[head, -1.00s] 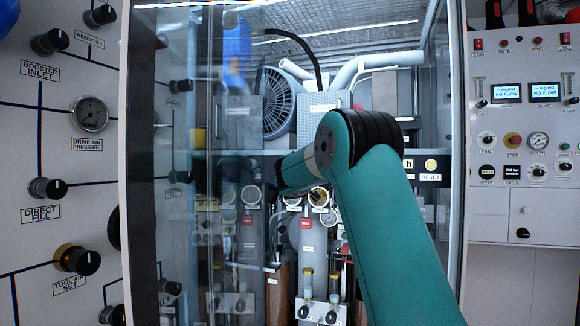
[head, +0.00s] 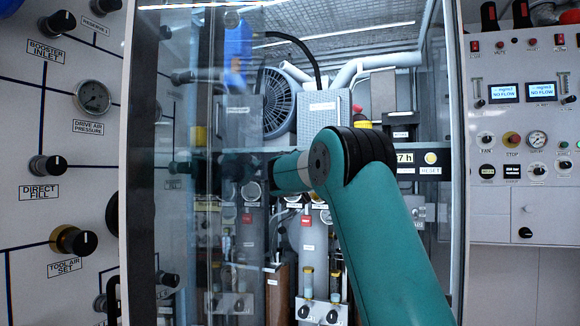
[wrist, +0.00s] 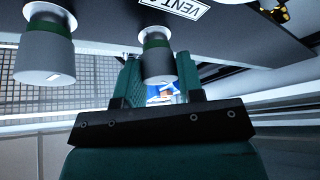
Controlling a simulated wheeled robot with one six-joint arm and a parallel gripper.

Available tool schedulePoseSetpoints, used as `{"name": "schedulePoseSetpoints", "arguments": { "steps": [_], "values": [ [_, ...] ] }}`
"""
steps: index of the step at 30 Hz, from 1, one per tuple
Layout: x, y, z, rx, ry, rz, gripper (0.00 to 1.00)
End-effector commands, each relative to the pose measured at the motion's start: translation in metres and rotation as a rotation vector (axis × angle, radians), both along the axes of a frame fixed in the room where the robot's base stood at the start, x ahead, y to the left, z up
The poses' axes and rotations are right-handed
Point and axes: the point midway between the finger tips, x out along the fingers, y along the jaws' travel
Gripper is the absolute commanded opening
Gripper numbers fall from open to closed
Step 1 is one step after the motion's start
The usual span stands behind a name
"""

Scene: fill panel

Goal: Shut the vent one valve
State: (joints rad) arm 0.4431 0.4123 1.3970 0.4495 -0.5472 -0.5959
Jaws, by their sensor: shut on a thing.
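In the wrist view my gripper (wrist: 160,72) has its two green fingers on either side of a grey knob with a dark green collar (wrist: 157,58), and is shut on it. The knob stands out from a dark panel, close to a white label (wrist: 185,6) that begins "VENT"; the rest of the label is cut off, so its number cannot be read. In the head view my teal arm reaches in front of the cabinet and leftward behind the glass, where its end is dim and my fingers cannot be made out.
A second grey knob (wrist: 45,50) stands left of the held one. The glass door (head: 180,120) lies left of my arm. The left panel has a drive air gauge (head: 93,97) and several knobs. Cylinders (head: 308,240) stand low inside the cabinet.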

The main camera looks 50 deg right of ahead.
Motion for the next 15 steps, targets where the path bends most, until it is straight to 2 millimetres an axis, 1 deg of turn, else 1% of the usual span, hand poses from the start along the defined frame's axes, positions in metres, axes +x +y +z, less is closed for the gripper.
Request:
{"name": "schedulePoseSetpoints", "arguments": {
  "steps": [2, 3, 5, 6, 15],
  "values": [
    [0.0005, 0.0004, -0.0008, 0.002, 0.002, 0.002, 0.11],
    [0.0005, 0.0004, -0.0008, 0.001, 0.003, 0.001, 0.37],
    [0.0006, 0.0004, -0.0007, 0.001, 0.003, 0.001, 0.51],
    [0.0005, 0.0004, -0.0007, 0.001, 0.003, 0.001, 0.6],
    [-0.0008, 0.0008, -0.0011, 0.0, 0.003, 0.0, 0.6]
  ]
}}
